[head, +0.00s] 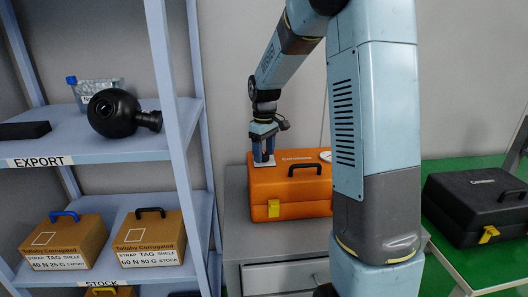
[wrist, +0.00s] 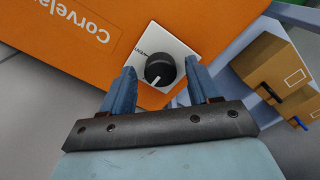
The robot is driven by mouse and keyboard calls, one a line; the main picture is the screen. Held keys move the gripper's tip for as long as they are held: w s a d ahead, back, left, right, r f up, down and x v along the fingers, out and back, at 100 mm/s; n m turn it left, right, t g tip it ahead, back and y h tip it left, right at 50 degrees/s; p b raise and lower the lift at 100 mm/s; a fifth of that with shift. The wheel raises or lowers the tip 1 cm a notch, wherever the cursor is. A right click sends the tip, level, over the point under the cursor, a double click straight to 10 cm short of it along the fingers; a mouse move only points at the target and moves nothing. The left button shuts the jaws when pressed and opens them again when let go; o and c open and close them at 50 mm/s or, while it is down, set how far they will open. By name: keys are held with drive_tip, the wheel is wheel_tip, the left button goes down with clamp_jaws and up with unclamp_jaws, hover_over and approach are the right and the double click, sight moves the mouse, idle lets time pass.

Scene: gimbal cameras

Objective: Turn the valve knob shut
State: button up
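The valve knob (wrist: 160,69) is a black round dial with a white pointer line. It sits on a white square plate (wrist: 172,44) on top of an orange case (head: 290,187). In the wrist view the pointer line aims to the lower left. My gripper (wrist: 161,67) is open, one blue finger on each side of the knob with gaps showing between. I cannot tell whether the tips reach down to the knob's sides. In the head view my gripper (head: 263,160) points down at the case's left end and hides the knob.
The orange case stands on a grey drawer cabinet (head: 237,215). A blue shelf (head: 190,118) stands left, holding cardboard boxes (head: 150,240) and a black round device (head: 113,112). A black case (head: 470,205) lies on a green-topped table at right.

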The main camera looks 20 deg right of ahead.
sight(264, 155)
wheel_tip(264, 155, up, 14)
drive_tip(key=shift+f, duration=0.15)
idle(0.7)
drive_tip(key=s+a+r+m+t, duration=0.1)
drive_tip(key=s+r+m+t, duration=0.25)
drive_tip(key=s, duration=1.35)
drive_tip(key=s+f+m+t, duration=0.2)
drive_tip(key=s+f+m, duration=0.1)
drive_tip(key=s, duration=1.1)
drive_tip(key=shift+m, duration=0.25)
